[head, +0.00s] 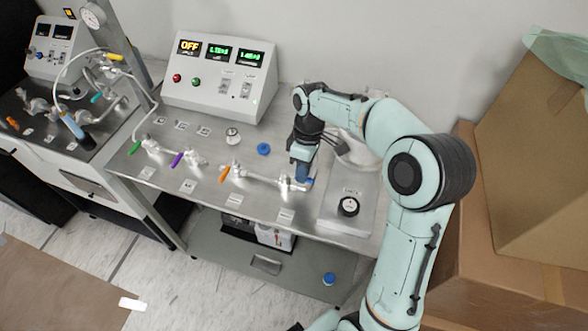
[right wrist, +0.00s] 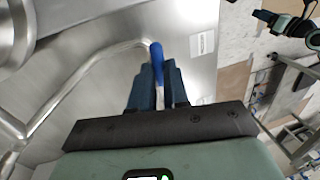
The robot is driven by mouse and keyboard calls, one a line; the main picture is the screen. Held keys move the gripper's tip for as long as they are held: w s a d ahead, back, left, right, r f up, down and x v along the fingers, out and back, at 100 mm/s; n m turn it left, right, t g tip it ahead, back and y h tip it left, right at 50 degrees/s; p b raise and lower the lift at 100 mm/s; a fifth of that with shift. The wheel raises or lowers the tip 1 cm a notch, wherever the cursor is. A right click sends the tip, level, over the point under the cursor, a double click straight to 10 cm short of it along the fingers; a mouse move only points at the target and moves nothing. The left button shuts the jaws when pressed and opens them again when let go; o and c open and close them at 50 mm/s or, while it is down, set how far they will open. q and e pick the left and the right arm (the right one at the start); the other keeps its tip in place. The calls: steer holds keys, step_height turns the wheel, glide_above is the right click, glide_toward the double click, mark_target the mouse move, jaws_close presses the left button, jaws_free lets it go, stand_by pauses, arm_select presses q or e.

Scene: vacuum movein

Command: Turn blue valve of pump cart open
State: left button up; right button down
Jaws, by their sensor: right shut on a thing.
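The pump cart (head: 205,205) has a steel top with a row of small valves with coloured handles and silver pipes. My right gripper (head: 302,178) reaches down onto the front right valve of the cart. In the right wrist view its dark blue fingers (right wrist: 157,90) are shut on the blue valve handle (right wrist: 156,50), whose tip sticks out beyond them. A bit of the blue handle (head: 310,182) also shows beside the fingers in the head view. My left gripper (right wrist: 268,17) seems to show small at the upper right of the wrist view; its jaw gap is unclear.
A control box (head: 219,78) with an OFF display stands at the cart's back. Orange (head: 224,174), purple (head: 177,160) and green (head: 135,147) handles sit to the left. Cardboard boxes (head: 535,150) stand at the right.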

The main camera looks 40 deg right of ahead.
steer(key=shift+w+d+n, duration=0.1)
steer(key=shift+n, duration=0.2)
stand_by(0.4)
steer(key=c, duration=1.1)
jaws_free()
steer(key=shift+r, duration=0.1)
arm_select(q)
steer(key=shift+t, duration=0.3)
steer(key=w+r+p, duration=0.2)
steer(key=w+r, duration=0.1)
steer(key=shift+r, duration=0.15)
arm_select(e)
step_height(320, 180, up, 13)
steer(key=w+d, duration=0.1)
steer(key=d, duration=0.1)
steer(key=shift+w, duration=0.3)
steer(key=shift+d, duration=0.1)
arm_select(q)
steer(key=shift+a, duration=0.1)
